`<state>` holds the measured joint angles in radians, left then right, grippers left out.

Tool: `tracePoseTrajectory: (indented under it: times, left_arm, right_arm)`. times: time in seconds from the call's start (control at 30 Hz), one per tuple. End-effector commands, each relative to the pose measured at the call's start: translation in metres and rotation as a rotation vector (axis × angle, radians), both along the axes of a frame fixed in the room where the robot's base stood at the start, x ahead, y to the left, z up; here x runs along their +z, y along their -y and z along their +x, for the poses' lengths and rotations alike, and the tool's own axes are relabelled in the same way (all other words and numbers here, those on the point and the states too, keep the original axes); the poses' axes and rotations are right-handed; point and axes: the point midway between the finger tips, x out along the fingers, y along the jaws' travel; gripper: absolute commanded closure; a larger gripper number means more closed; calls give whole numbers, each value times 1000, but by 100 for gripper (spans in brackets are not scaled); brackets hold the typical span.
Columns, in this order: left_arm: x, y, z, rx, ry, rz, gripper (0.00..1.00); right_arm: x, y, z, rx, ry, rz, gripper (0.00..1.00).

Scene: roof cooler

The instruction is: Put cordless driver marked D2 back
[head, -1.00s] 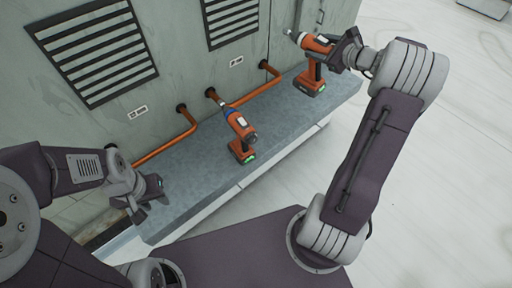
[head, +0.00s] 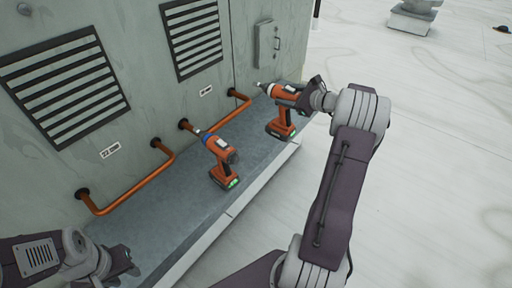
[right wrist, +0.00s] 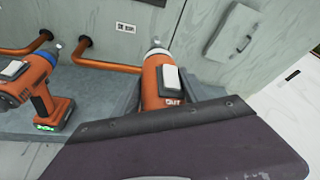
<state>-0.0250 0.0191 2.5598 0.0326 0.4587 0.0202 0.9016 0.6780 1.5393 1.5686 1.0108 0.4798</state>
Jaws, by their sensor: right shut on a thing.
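An orange cordless driver with a grey nose (head: 285,112) is in the jaws of my right gripper (head: 308,98), at the far end of the ledge. Its battery base is at or just above the ledge; I cannot tell which. In the right wrist view this driver (right wrist: 152,85) points away from me, and its handle is hidden. A second orange driver with a blue collar (head: 220,160) stands on the ledge, its base lit green; it also shows in the right wrist view (right wrist: 35,90). I cannot read a D2 mark on either. My left gripper (head: 127,264) is open and empty at lower left.
The grey ledge (head: 165,215) runs along a green-grey cabinet wall with louvred vents (head: 65,85). Copper pipes (head: 140,190) come out of the wall low over the ledge. A small wall box (head: 267,45) is beyond the held driver. Open pale roof lies right.

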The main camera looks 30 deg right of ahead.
Motion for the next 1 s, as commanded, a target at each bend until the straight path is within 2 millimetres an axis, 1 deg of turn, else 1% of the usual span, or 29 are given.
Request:
tracePoseTrajectory:
  times: [0.03,0.17,0.37,0.5,0.6,0.73,0.93,1.0]
  left_arm:
    - [2,0,0,0,0,0,64]
    - [4,0,0,0,0,0,64]
    - [9,0,0,0,0,0,64]
    - [15,0,0,0,0,0,64]
    - [18,0,0,0,0,0,64]
    - [20,0,0,0,0,0,64]
    - [21,0,0,0,0,0,64]
    - [24,0,0,0,0,0,64]
  right_arm:
    - [3,-3,2,3,6,0,100]
    - [-6,-17,9,4,5,2,100]
    - [-26,-47,24,5,3,3,100]
    - [-43,-73,37,7,4,3,100]
    - [-54,-89,45,4,3,1,100]
    - [-62,-101,52,3,6,-1,100]
    - [-66,-104,54,1,6,-2,100]
    - [-72,-104,53,1,4,1,100]
